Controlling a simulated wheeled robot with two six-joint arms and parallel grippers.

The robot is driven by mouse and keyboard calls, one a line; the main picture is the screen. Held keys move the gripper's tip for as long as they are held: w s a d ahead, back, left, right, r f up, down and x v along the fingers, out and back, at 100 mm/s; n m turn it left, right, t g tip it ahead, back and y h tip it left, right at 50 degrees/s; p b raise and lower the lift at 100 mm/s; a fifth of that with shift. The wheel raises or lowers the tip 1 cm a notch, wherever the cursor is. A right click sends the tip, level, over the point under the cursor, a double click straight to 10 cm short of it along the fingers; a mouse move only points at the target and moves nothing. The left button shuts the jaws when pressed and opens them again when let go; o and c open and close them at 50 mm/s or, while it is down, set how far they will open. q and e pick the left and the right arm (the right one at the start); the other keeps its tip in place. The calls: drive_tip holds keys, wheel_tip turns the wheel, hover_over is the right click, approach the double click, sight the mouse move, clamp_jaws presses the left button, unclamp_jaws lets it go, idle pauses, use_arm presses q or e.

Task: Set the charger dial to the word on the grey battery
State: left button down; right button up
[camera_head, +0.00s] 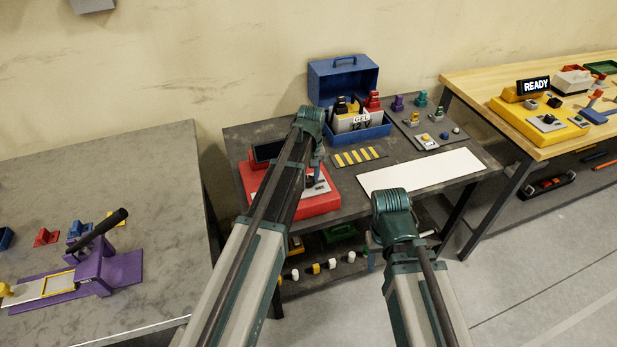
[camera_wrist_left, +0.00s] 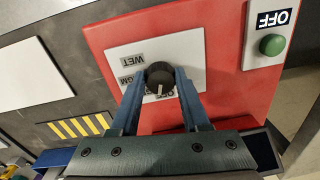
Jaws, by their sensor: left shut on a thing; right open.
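The red charger (camera_head: 318,207) lies on the dark middle bench. In the left wrist view its red face (camera_wrist_left: 225,85) carries a white plate (camera_wrist_left: 190,48) with a black dial (camera_wrist_left: 159,74). My left gripper (camera_wrist_left: 160,80) is shut on the dial. The dial's pale mark points down in that view, toward a label partly hidden by the fingers. The labels WET and a partly covered one ending in GM are at its left. The grey battery (camera_head: 352,123) stands in a blue toolbox and its label reads GEL. My right gripper (camera_head: 400,248) is open and empty before the bench.
A green button (camera_wrist_left: 272,45) sits by an OFF label on the charger. A blue toolbox (camera_head: 372,133), a yellow-striped plate (camera_head: 360,156) and a white mat (camera_head: 440,170) share the bench. A purple device (camera_head: 112,270) is on the left table.

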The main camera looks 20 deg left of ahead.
sight(309, 180)
use_arm(q)
drive_tip(key=m, duration=0.4)
drive_tip(key=shift+s+a+m, duration=0.1)
drive_tip(key=shift+m, duration=0.6)
drive_tip(key=shift+c, duration=1.9)
unclamp_jaws()
wheel_tip(309, 180, up, 14)
drive_tip(key=p, duration=1.3)
drive_tip(key=shift+d+p, duration=0.25)
drive_tip(key=shift+p, duration=0.15)
drive_tip(key=shift+f, duration=0.15)
